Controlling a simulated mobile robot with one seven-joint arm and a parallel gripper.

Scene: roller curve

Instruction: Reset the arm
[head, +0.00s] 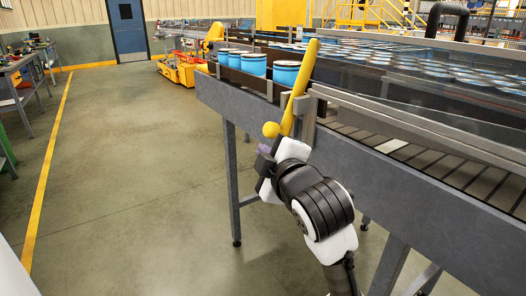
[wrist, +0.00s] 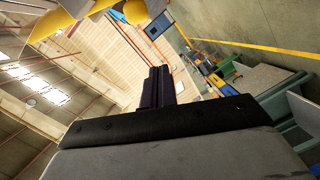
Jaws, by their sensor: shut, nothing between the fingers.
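My arm reaches up from the lower right in the head view, in front of the conveyor's side. My gripper (head: 263,152) is at its end, beside the conveyor edge and just below a yellow ball-ended piece. In the wrist view my gripper (wrist: 158,86) points out over the room, with its two dark fingers together and nothing between them. The fingertips are small and partly hidden by my wrist in the head view.
A grey conveyor (head: 330,133) with rollers carries several blue cans (head: 286,72). A yellow bar (head: 302,78) with a ball end (head: 271,130) stands at its near edge. Workbenches (head: 22,88) line the left. The floor (head: 130,150) between is clear.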

